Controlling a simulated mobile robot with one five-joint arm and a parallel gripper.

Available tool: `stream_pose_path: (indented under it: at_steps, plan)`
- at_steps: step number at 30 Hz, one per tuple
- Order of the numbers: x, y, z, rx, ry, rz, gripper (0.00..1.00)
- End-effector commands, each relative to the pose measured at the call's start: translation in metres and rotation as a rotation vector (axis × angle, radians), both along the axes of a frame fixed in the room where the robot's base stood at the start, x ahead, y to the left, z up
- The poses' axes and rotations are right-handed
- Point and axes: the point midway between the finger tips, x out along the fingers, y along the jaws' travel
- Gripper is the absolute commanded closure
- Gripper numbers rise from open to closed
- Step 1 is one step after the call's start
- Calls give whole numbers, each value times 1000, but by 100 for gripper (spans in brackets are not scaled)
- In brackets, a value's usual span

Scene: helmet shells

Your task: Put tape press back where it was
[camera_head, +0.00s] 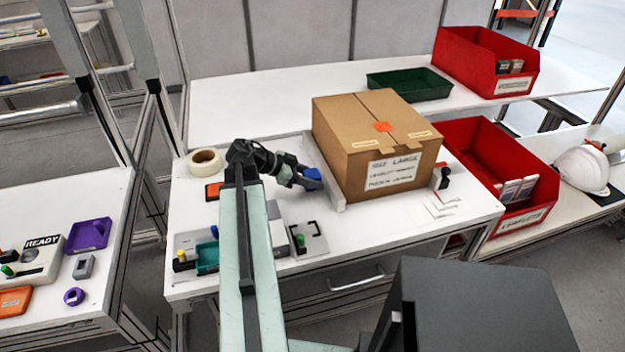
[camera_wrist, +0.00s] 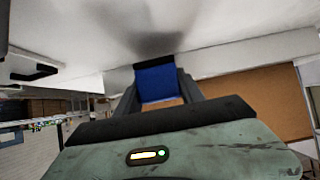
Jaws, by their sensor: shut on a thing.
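My gripper (camera_head: 307,181) is shut on a blue block-like piece (camera_head: 312,173), which I take to be the tape press. It hangs over the white table, just left of the cardboard box. In the wrist view the blue piece (camera_wrist: 157,83) sits between my two fingers, with a dark edge at its far end. A dark shadow falls on the white surface beyond it. The cardboard box (camera_head: 340,148) is closed, with an orange square on top and a lettered label on its front. The underside of the blue piece is hidden.
A tape roll (camera_head: 205,162) and orange pad (camera_head: 213,191) lie left of my arm. A teal tray (camera_head: 207,258) and a green-knobbed fixture (camera_head: 309,240) are near the front edge. A red-and-black tool (camera_head: 443,178) stands right of the box. Red bins (camera_head: 462,135) stand farther right.

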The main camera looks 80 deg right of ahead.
Motion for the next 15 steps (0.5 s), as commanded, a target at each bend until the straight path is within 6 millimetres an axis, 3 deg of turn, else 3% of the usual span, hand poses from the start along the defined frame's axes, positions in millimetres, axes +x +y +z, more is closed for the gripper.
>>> stream_pose_path:
  at_steps: [1,7,10,15]
  plan:
    - [0,0,21,0,0,0,100]
    - [0,0,64,-1,0,1,100]
    - [0,0,75,-1,0,1,100]
    - [1,-1,74,2,1,9,100]
